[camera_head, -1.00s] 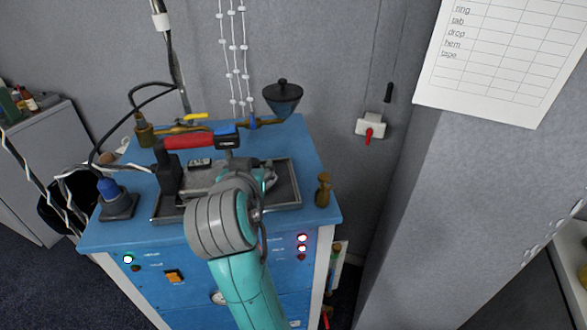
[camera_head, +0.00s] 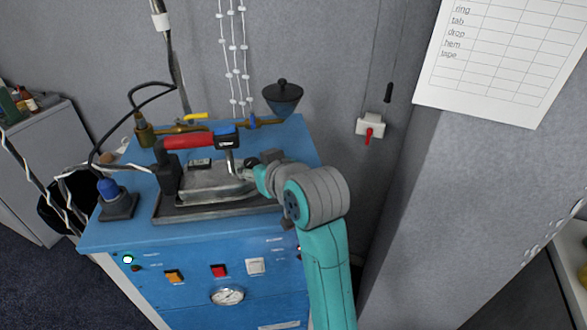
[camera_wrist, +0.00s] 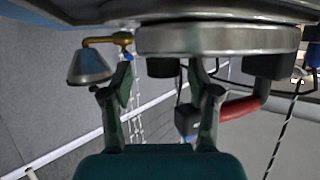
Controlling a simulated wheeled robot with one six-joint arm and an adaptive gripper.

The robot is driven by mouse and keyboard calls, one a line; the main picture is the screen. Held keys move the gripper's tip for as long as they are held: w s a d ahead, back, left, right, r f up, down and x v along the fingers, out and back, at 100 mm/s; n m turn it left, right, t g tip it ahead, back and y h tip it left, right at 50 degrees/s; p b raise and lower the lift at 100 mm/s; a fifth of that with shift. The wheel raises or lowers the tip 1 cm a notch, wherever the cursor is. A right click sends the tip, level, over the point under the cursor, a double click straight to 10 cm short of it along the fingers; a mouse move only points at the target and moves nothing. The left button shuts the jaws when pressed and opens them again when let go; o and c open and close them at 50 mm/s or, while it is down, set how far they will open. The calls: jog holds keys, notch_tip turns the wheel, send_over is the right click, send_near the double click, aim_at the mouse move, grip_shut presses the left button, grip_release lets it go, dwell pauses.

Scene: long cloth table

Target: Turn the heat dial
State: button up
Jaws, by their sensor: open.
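A grey metal iron (camera_head: 215,180) with a red handle (camera_head: 188,141) sits in a dark tray on the blue cabinet. A blue-topped black block (camera_head: 227,138) is at the handle's right end. My gripper (camera_head: 250,170) is at the iron's right end, partly hidden by my wrist. In the upside-down wrist view, my gripper (camera_wrist: 155,85) is open and empty, its fingers apart below the iron's metal body (camera_wrist: 215,40). A dark stubby knob-like part (camera_wrist: 163,68) shows between the fingers, apparently untouched. I cannot tell which part is the heat dial.
The blue cabinet (camera_head: 110,236) carries a red button (camera_head: 219,271), an orange switch (camera_head: 174,276) and a gauge (camera_head: 227,296). A blue-knobbed part (camera_head: 118,205) stands left of the tray (camera_head: 168,215). A dark funnel cup (camera_head: 283,97) and brass pipe stand behind.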

jog(key=n+g+y, duration=0.2)
jog(key=shift+w+d+n, duration=0.2)
jog(key=shift+d+n, duration=0.05)
jog(key=shift+n, duration=0.05)
jog(key=shift+s+d+r+y, duration=0.1)
jog(key=shift+s+d+y, duration=0.05)
jog(key=shift+y, duration=0.25)
jog(key=v, duration=1)
jog(key=shift+s+r, duration=0.15)
jog(key=shift+r, duration=0.05)
